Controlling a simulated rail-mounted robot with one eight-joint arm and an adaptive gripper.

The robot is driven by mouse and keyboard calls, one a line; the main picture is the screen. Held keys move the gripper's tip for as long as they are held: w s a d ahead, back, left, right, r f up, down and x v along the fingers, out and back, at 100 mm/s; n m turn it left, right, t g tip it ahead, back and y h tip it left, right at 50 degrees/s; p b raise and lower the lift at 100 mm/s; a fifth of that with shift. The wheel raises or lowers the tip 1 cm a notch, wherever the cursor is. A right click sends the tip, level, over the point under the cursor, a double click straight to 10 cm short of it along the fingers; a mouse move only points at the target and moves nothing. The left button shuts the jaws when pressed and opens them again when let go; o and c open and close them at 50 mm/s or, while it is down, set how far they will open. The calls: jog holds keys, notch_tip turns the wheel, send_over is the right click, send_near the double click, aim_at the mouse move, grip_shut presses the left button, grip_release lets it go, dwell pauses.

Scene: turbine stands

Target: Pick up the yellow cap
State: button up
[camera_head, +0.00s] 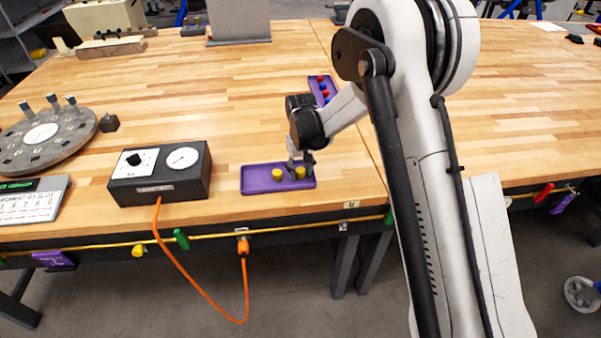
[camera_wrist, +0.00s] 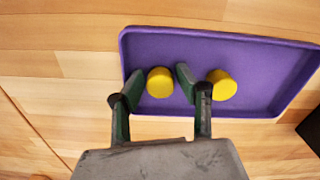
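Two yellow caps stand on a shallow purple tray (camera_head: 250,183) near the table's front edge. The tray also fills much of the wrist view (camera_wrist: 240,55). In the head view, one cap (camera_head: 277,174) is on the left and the other (camera_head: 300,172) on the right. My gripper (camera_head: 300,160) reaches down over the right one. In the wrist view, my gripper (camera_wrist: 160,80) is open, with one finger on each side of that cap (camera_wrist: 160,82). Thin gaps seem to show; contact is unclear. The other cap (camera_wrist: 221,85) sits just outside the right finger.
A black gauge box (camera_head: 160,174) with an orange cable stands left of the tray. A second purple tray (camera_head: 322,90) with red and blue pieces lies behind. A round grey fixture (camera_head: 40,135) is far left.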

aim_at(301, 170)
jog(key=c, duration=0.6)
jog(key=shift+o, duration=0.2)
jog(key=shift+r, duration=0.1)
jog(key=shift+r, duration=0.5)
notch_tip(301, 170, up, 2)
jog(key=shift+r+b, duration=0.2)
jog(key=shift+b, duration=0.3)
jog(key=s+a+r+b, duration=0.2)
jog(key=s+a+r, duration=0.4)
jog(key=s, duration=0.3)
jog(key=shift+s+a+r, duration=0.3)
jog(key=shift+s+r, duration=0.05)
jog(key=shift+r, duration=0.35)
jog(key=shift+o, duration=0.6)
grip_shut()
